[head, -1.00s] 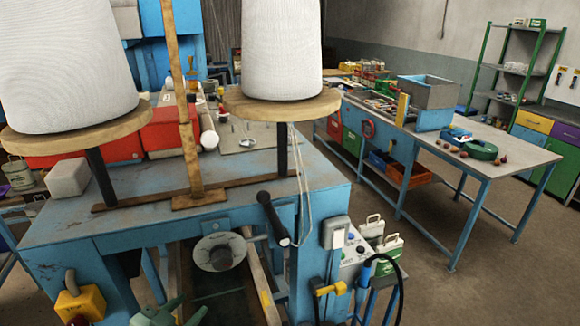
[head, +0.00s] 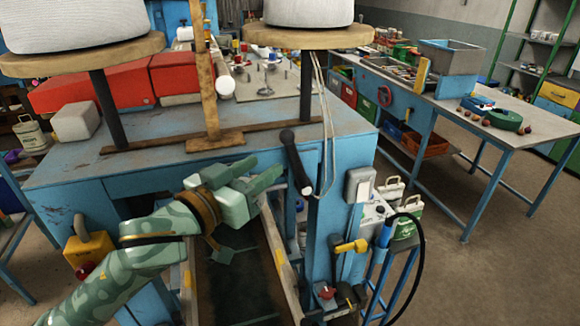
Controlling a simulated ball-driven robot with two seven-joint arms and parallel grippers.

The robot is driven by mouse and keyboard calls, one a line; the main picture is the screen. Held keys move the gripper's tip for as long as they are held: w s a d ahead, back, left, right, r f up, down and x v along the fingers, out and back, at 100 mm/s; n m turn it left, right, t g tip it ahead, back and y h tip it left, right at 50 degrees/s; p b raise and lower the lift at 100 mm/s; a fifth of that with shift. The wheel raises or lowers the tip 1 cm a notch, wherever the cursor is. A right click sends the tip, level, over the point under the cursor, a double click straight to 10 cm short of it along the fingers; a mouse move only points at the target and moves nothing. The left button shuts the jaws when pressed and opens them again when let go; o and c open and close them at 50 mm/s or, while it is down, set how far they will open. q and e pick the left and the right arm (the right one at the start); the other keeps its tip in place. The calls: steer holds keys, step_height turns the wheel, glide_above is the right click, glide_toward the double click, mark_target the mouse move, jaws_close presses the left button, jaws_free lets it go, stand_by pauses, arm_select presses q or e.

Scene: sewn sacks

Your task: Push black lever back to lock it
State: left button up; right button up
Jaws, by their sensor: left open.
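The black lever (head: 294,158) is a dark rod with a thick rounded upper end, on the front right part of the blue machine table (head: 150,126). It leans, its upper end up and to the left and its lower end down and to the right. My left gripper (head: 262,174) comes in from the lower left in front of the table. It is open and empty, its green fingers pointing right towards the lever, with a small gap in the picture between them. My right gripper is not in view.
Two large white thread cones (head: 308,12) stand on round wooden discs (head: 310,38) above the table. A thread loop (head: 328,150) hangs close right of the lever. A switch box (head: 359,185) and a yellow handle (head: 350,246) sit right of it. Open floor lies at the right.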

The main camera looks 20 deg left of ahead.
mark_target(286, 149)
arm_select(q)
steer(key=x, duration=0.8)
steer(key=shift+w+r+p, duration=0.1)
steer(key=shift+p, duration=0.2)
steer(key=shift+w+d, duration=0.3)
steer(key=shift+w, duration=0.2)
jaws_close()
